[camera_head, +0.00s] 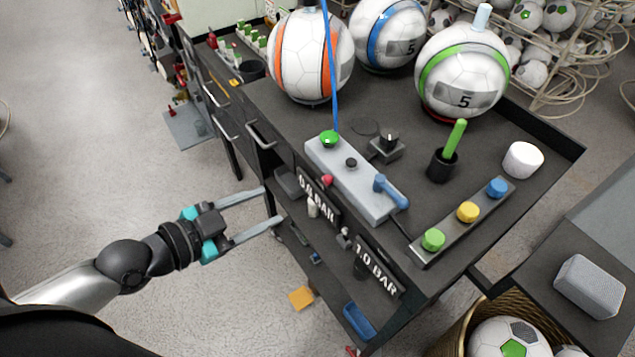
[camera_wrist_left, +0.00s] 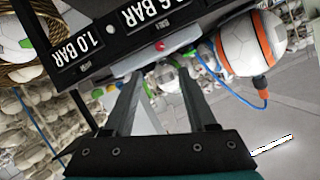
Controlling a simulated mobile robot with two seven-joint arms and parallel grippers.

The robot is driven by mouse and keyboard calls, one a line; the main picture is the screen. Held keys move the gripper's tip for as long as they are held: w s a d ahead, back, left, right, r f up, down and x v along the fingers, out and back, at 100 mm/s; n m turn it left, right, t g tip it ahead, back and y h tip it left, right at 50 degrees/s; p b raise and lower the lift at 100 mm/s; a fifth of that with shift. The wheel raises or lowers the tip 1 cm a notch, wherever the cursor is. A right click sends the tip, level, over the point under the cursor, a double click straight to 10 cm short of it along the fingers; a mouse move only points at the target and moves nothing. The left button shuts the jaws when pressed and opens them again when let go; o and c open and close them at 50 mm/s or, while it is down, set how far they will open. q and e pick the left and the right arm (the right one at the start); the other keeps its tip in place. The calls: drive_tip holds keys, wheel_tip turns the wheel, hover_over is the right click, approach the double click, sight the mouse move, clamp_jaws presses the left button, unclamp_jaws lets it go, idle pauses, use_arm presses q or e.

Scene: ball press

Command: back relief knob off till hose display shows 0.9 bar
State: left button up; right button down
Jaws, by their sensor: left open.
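A grey pump box (camera_head: 350,180) lies on the dark cart top. A small red knob (camera_head: 327,181) sits on its front side; it also shows in the wrist view (camera_wrist_left: 160,46). A black knob (camera_head: 351,162) and a blue lever (camera_head: 390,190) are on top. No label shows which knob is the relief. Two displays are on the cart front: the left display (camera_head: 318,197) has a reading I cannot make out surely, and the right display (camera_head: 377,270) reads 1.0 BAR. My left gripper (camera_head: 271,205) is open and empty, left of the left display and apart from the red knob.
A blue hose (camera_head: 333,70) rises from the green fitting (camera_head: 330,138). Three balls stand at the back, including an orange-striped ball (camera_head: 300,55). A strip (camera_head: 450,228) with green, yellow and blue buttons lies front right.

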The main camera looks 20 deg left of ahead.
sight(325, 181)
use_arm(q)
drive_tip(key=x, duration=1.4)
drive_tip(key=shift+d, duration=0.1)
clamp_jaws()
idle(0.4)
